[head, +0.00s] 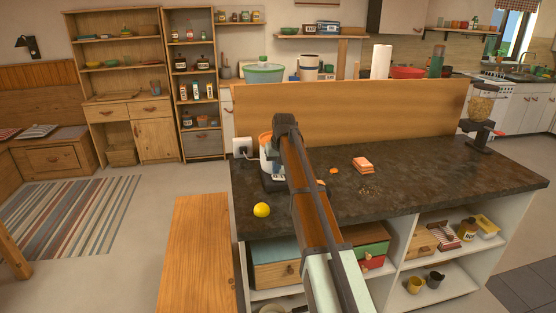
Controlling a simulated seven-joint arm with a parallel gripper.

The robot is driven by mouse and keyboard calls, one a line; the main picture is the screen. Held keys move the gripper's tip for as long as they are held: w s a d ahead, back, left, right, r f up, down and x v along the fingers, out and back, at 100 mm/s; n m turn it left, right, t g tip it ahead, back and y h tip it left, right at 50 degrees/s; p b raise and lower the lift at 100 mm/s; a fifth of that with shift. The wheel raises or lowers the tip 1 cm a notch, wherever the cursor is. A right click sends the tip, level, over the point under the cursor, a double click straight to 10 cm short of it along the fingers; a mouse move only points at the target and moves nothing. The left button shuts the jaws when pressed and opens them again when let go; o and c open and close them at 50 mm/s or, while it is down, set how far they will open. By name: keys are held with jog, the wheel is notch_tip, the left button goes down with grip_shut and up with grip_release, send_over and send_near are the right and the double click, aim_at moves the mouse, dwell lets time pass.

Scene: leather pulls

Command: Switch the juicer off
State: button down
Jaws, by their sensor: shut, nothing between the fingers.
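What appears to be the juicer (265,158) stands near the left end of the dark countertop (410,179). It has a pale body and a dark lower part, and it is partly hidden behind my arm. I cannot make out its switch or whether it is on. My arm reaches from the bottom of the view up to a dark joint just right of the juicer. My gripper and its fingers cannot be made out; they seem hidden behind the arm.
A yellow fruit (261,210) lies near the counter's front-left edge. An orange-and-white stack (363,164) and small orange pieces lie right of my arm. A wooden panel (350,118) rises along the back. A dispenser (482,110) stands at the far right. The right half is mostly clear.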

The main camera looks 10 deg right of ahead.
jog(key=shift+f, duration=0.4)
jog(key=shift+a, duration=0.1)
jog(key=shift+a+f+h, duration=0.35)
jog(key=shift+f+h, duration=0.1)
jog(key=shift+h, duration=0.05)
jog(key=shift+d, duration=0.2)
jog(key=shift+d+r, duration=0.15)
jog(key=shift+d, duration=0.5)
